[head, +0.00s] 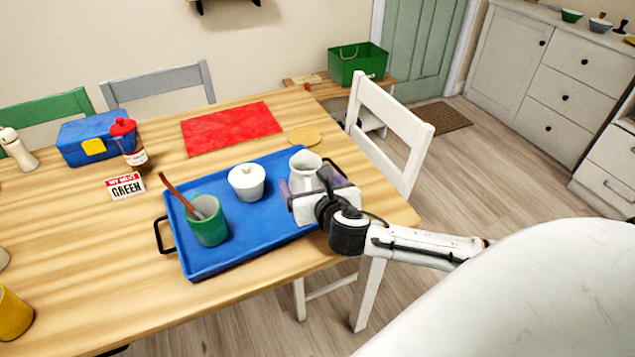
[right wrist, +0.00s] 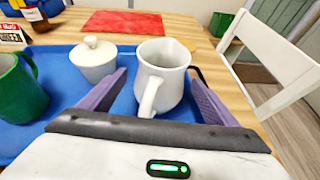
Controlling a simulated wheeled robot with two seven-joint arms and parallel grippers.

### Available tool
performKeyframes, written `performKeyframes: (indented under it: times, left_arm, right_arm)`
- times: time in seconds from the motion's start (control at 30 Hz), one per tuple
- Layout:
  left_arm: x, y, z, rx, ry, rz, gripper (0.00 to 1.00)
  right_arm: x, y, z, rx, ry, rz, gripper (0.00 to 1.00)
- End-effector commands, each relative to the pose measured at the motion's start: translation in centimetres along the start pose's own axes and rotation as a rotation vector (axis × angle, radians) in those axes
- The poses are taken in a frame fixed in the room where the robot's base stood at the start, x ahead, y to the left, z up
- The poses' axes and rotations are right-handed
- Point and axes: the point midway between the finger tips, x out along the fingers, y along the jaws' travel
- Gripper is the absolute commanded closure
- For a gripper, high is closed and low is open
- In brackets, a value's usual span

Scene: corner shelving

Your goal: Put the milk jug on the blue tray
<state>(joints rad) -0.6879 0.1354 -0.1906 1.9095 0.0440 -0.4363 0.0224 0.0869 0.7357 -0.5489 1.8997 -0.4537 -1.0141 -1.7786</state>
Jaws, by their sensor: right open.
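The white milk jug (head: 304,167) stands upright at the right end of the blue tray (head: 207,263). The right wrist view shows the jug (right wrist: 163,75) with its handle toward my right gripper. My right gripper (right wrist: 152,92) is open, with its purple fingers on either side of the jug and gaps visible between them and it. In the head view the gripper (head: 309,186) partly hides the jug's lower part. The tray lies on the wooden table. My left gripper is not in view.
A white lidded sugar pot (head: 246,182) and a green mug (head: 207,222) with a brown stick share the tray. A red mat (head: 231,128), sauce bottle (head: 128,145) and blue box (head: 91,139) lie beyond. A white chair (head: 391,125) stands at the table's right end.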

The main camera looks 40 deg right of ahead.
Motion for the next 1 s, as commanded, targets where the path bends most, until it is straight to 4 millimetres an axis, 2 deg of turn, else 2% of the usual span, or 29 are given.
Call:
performKeyframes:
  times: [0.03,0.2,0.43,0.6,1.0]
  left_arm:
    - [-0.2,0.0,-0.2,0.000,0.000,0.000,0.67]
    - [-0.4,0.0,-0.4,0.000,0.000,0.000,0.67]
    - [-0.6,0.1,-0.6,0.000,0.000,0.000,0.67]
    - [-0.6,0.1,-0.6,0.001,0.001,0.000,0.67]
    - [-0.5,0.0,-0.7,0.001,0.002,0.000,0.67]
  right_arm:
    - [-1.3,0.0,0.1,-0.002,0.002,0.004,0.17]
    - [-5.1,0.1,0.0,-0.001,0.002,0.003,0.17]
    - [-8.7,0.0,0.0,-0.001,0.000,0.002,0.17]
    - [-9.7,0.0,0.1,0.000,-0.001,0.001,0.17]
    - [-9.7,0.0,0.1,0.000,-0.001,0.001,0.17]
